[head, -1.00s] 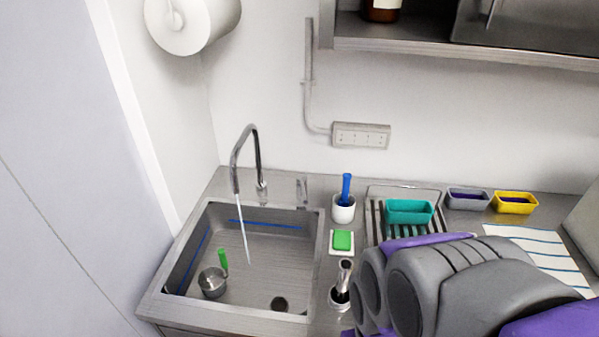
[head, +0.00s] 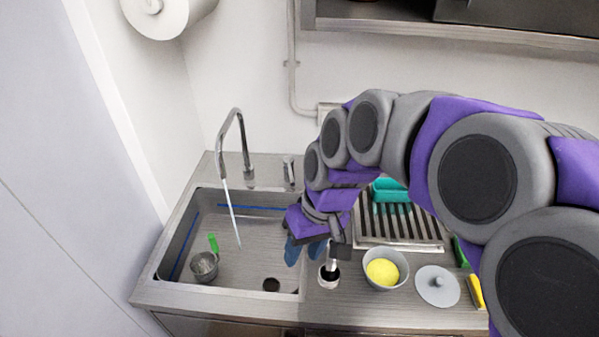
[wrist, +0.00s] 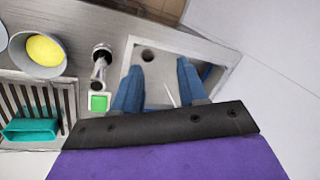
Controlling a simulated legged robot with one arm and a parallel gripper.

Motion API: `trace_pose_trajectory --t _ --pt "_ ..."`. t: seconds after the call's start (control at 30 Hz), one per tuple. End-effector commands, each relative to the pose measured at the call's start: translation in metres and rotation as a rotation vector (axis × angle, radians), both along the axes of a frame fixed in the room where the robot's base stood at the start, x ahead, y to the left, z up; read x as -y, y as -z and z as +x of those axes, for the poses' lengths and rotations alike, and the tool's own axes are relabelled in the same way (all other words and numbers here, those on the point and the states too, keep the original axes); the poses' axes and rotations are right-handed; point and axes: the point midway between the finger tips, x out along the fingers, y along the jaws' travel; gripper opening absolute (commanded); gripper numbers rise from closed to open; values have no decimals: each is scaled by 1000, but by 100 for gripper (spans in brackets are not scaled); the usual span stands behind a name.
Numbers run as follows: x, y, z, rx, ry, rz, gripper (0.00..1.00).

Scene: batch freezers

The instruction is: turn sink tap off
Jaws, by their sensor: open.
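The metal sink tap (head: 238,145) has a tall curved spout at the back of the sink (head: 170,290). A thin water stream (head: 232,215) runs from it into the basin. A small upright metal piece (head: 289,170) stands right of the spout; I cannot tell if it is the tap's handle. My gripper (head: 305,250) is open and empty, its blue fingers pointing down near the sink's right rim, in front of and right of the spout, apart from it. In the wrist view my gripper (wrist: 159,68) shows spread fingers over the basin; the spout is hidden there.
A pot with a green handle (head: 205,265) lies in the basin. Right of the sink are a metal holder (head: 329,277), a grey bowl with a yellow ball (head: 383,270), a grey lid (head: 437,286) and a drying rack (head: 420,235). A green sponge (wrist: 98,103) shows in the wrist view.

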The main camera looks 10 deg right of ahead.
Motion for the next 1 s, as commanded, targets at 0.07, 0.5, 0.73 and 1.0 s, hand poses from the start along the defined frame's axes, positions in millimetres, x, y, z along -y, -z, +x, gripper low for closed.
trace_pose_trajectory --t 0.07,0.5,0.73,1.0 --pt "-5 -6 35 27 -14 52 34" --pt "26 1 215 198 40 256 0" --pt "85 37 291 280 136 274 0" --pt "147 74 332 339 218 237 0"
